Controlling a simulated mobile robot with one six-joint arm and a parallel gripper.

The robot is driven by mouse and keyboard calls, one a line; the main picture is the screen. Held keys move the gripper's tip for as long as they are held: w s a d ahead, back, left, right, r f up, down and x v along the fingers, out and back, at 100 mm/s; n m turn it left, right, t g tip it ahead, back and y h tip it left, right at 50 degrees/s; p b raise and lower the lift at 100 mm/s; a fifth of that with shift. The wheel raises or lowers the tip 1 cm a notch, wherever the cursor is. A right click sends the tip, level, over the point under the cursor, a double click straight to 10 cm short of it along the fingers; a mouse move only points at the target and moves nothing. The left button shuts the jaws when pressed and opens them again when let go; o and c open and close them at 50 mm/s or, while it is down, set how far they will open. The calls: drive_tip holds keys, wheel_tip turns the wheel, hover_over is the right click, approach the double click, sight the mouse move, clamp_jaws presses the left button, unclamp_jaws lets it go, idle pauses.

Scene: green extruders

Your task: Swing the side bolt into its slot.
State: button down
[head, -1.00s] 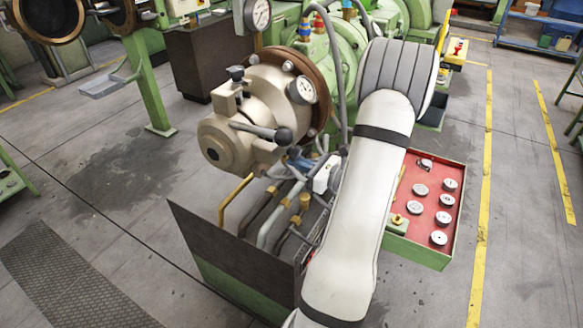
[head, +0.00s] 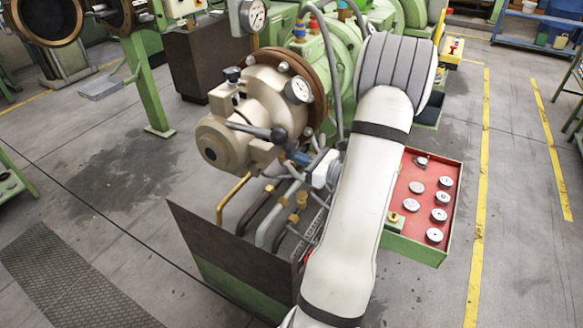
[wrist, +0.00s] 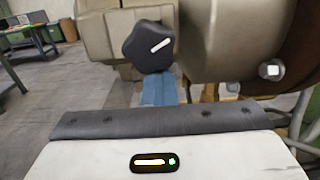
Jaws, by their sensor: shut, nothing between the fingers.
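The black knob of the side bolt (wrist: 148,47), with a white mark, shows large in the wrist view. My gripper (wrist: 158,90) has blue fingers, shut and empty, just below the knob; I cannot tell if they touch it. In the head view my gripper (head: 299,157) is small and partly hidden, right of and below the knob. The slot is not clearly visible.
A second black-knobbed bolt (head: 234,75) stands on top of the head. Pipes (head: 262,212) and a dark panel (head: 228,250) lie below. A red control box (head: 425,205) stands right of my arm.

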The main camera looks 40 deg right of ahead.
drive_tip(key=s+d+f+b, duration=0.1)
drive_tip(key=s+d+f, duration=0.1)
drive_tip(key=s, duration=0.5)
drive_tip(key=shift+d+f+b, duration=0.2)
drive_tip(key=shift+f+b, duration=0.15)
drive_tip(key=shift+f, duration=0.3)
idle(0.6)
